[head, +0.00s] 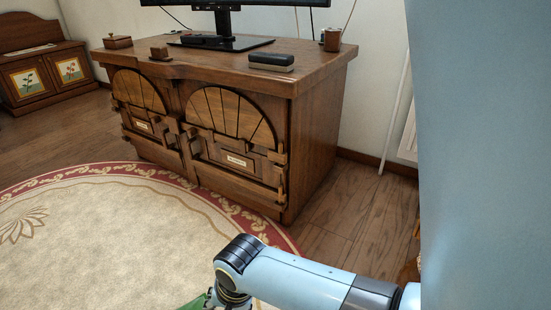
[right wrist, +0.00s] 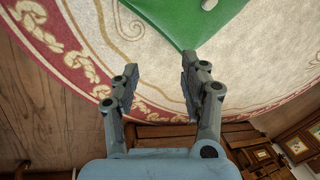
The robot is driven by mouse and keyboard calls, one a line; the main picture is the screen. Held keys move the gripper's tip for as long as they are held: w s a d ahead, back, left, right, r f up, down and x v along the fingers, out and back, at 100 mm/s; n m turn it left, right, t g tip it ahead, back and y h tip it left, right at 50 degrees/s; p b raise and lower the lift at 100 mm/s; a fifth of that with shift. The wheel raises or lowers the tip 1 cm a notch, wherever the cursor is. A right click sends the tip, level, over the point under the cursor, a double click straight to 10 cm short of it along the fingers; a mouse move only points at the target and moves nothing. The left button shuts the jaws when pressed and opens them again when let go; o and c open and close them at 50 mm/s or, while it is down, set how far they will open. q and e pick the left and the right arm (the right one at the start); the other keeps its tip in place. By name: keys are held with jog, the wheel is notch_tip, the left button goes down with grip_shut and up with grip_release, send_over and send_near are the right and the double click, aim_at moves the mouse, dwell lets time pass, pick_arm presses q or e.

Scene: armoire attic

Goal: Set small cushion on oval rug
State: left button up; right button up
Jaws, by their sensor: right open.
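The small cushion is green (right wrist: 185,22); in the right wrist view it lies over the pale part of the rug, one corner pointing at my right gripper (right wrist: 159,72). The jaws are apart with bare rug between them. The cushion's corner is close to the right-hand finger; I cannot tell whether they touch. In the head view only a sliver of the cushion (head: 194,304) shows at the bottom edge, beside my right wrist. The oval rug (head: 120,225) is cream with a red patterned border. My left gripper is out of view.
A wooden cabinet (head: 325,130) with arched doors stands just behind the rug, bearing a monitor stand (head: 222,35), a dark box (head: 271,60) and a mug (head: 331,40). A painted low chest (head: 45,75) is at far left. A blue surface fills the right side.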

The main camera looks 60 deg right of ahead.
jog(key=s+d+r+n+t, duration=0.1)
jog(key=s+r+n, duration=0.4)
jog(key=r+n, duration=0.1)
jog(key=s+d+r+n+t, duration=0.1)
jog(key=s+r+n+t, duration=0.1)
jog(key=s+r+n, duration=0.3)
notch_tip(320, 180, up, 5)
jog(key=n, duration=0.2)
jog(key=shift+s+d+f+n, duration=0.2)
jog(key=shift+s+d+n, duration=0.05)
jog(key=shift+d+n, duration=0.1)
